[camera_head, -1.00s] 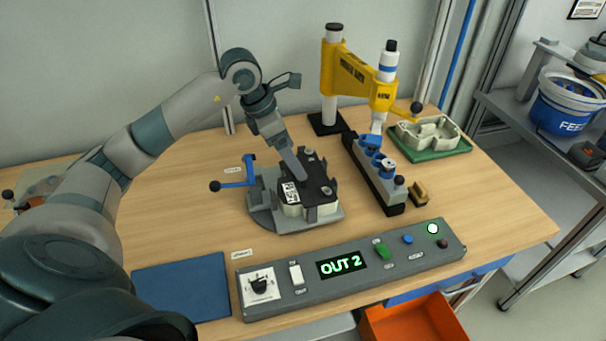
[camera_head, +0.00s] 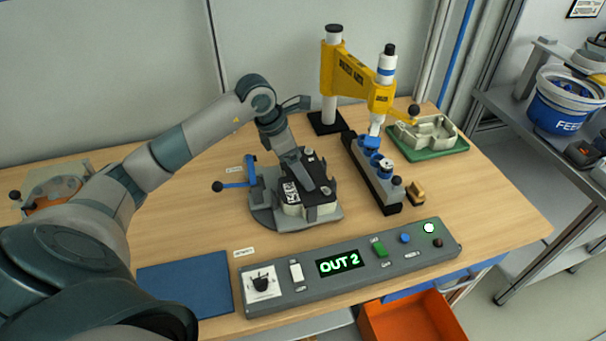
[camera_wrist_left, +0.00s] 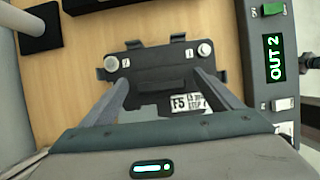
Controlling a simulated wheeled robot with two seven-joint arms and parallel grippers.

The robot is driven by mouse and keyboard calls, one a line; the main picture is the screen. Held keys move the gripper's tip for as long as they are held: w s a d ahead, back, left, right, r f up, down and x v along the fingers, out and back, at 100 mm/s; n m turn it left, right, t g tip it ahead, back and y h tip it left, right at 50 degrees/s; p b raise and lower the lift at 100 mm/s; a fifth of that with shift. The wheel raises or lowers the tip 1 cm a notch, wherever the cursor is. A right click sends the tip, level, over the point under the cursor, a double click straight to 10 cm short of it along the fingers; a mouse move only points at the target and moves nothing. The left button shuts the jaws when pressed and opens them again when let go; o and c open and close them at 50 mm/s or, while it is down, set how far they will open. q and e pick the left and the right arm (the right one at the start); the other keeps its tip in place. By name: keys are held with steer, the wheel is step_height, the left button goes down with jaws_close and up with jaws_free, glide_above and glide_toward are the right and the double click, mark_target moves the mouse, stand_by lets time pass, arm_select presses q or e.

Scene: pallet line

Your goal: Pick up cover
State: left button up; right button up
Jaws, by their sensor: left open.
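The black cover (camera_head: 318,166) lies on a pale housing (camera_head: 295,210) in the grey fixture (camera_head: 265,212) mid-table. It has a white printed label and two round silver knobs at its corners. It also shows in the left wrist view (camera_wrist_left: 160,60), with the label partly behind the right-hand finger. My left gripper (camera_head: 307,187) points down at the cover. In the left wrist view its fingers (camera_wrist_left: 160,78) are apart, with the cover's dark middle between the tips and nothing held. I cannot tell whether the fingertips touch the cover. My right gripper is out of view.
A blue lever (camera_head: 238,184) stands left of the fixture. A grey rail with blue parts (camera_head: 375,180) and a yellow press arm (camera_head: 358,80) stand to the right. A control box (camera_head: 350,265) reading "OUT 2" and a blue mat (camera_head: 187,285) lie in front.

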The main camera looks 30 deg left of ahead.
arm_select(q)
steer(key=shift+c, duration=0.6)
steer(key=c, duration=1.1)
steer(key=shift+o, duration=0.2)
steer(key=shift+r+b, duration=0.45)
steer(key=shift+r, duration=0.4)
step_height(320, 180, up, 7)
steer(key=shift+f+b, duration=0.1)
steer(key=shift+b, duration=1)
steer(key=shift+r, duration=0.75)
